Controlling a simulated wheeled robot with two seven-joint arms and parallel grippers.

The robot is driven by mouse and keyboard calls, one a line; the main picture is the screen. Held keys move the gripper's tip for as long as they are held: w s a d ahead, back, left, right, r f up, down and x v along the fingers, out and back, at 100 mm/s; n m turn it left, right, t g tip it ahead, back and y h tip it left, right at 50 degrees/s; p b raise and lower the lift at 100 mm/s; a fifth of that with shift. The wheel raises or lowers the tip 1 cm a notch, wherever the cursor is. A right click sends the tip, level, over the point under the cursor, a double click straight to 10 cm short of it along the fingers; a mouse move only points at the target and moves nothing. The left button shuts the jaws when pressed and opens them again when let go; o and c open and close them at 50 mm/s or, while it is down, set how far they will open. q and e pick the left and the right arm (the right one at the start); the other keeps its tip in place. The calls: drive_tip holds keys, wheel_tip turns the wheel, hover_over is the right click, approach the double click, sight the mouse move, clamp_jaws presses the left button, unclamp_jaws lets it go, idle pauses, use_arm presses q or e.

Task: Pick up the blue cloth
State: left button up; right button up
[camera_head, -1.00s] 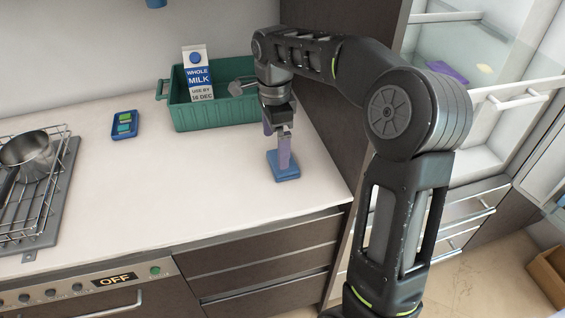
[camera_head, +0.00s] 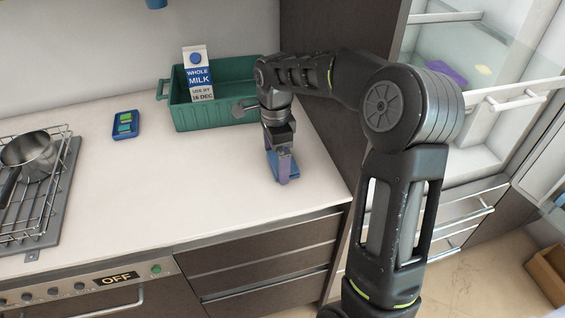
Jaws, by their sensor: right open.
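My left gripper is not in view.
A green crate (camera_head: 215,118) with a milk carton (camera_head: 198,76) stands behind the gripper. A blue tray with green pieces (camera_head: 126,125) lies to the left. A pot (camera_head: 30,155) sits on the stove rack at far left. The counter's middle is clear.

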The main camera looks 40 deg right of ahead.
sight(276, 161)
drive_tip(key=c, duration=1.2)
wheel_tip(276, 161, up, 10)
idle(0.6)
drive_tip(key=o, duration=0.9)
drive_tip(key=c, duration=0.6)
